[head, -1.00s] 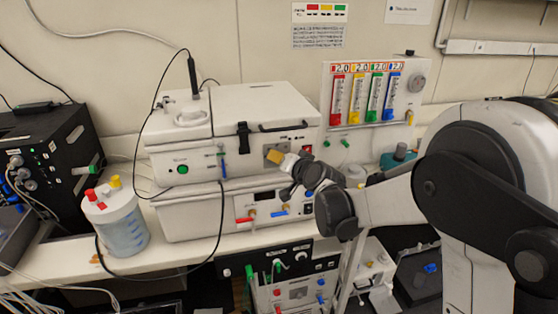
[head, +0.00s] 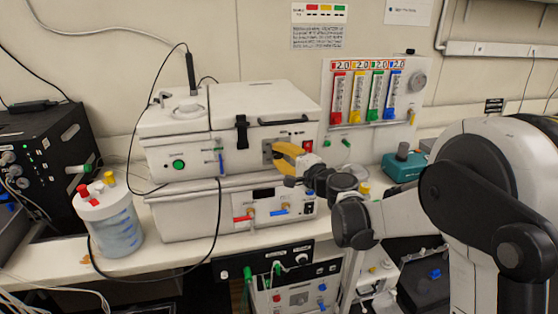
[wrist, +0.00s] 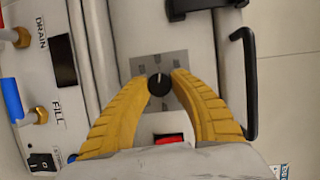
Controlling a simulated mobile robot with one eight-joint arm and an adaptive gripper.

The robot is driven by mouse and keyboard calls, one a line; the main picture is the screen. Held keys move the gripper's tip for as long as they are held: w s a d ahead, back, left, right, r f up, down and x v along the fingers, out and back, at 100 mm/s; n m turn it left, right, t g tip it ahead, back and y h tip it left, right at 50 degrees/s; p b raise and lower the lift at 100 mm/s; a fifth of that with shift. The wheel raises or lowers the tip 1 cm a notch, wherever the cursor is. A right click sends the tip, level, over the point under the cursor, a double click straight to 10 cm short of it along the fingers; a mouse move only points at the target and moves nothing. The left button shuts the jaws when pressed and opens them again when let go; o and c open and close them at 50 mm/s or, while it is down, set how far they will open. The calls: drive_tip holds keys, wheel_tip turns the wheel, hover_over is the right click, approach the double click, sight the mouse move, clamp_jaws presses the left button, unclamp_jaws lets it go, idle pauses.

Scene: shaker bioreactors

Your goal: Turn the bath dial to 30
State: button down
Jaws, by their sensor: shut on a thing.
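The bath dial (wrist: 158,84) is a small round black knob with a pale pointer line. It sits on a grey square plate (wrist: 173,63) on the front of the white bath (head: 262,102). The pointer is toward the top of the wrist picture; the marks around it are too small to read. My gripper (wrist: 160,76) has its two yellow fingers shut on the dial, one on each side. In the head view my gripper (head: 276,153) reaches the plate from the right and hides the dial.
A red switch (head: 307,146) is right of the plate and a black handle (head: 286,121) is above. A lower unit (head: 185,211) has red and blue valve levers. A black cable hangs in front of both units. Coloured flow tubes (head: 375,92) stand on the right.

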drive_tip(key=m+t+b, duration=0.1)
drive_tip(key=m+b, duration=0.1)
drive_tip(key=m, duration=0.1)
drive_tip(key=shift+f+y, duration=0.15)
drive_tip(key=shift+y, duration=0.25)
drive_tip(key=shift+m+t+b, duration=0.6)
drive_tip(key=shift+m+b, duration=0.05)
drive_tip(key=shift+m, duration=1.05)
drive_tip(key=c, duration=1.1)
unclamp_jaws()
drive_tip(key=v, duration=1.2)
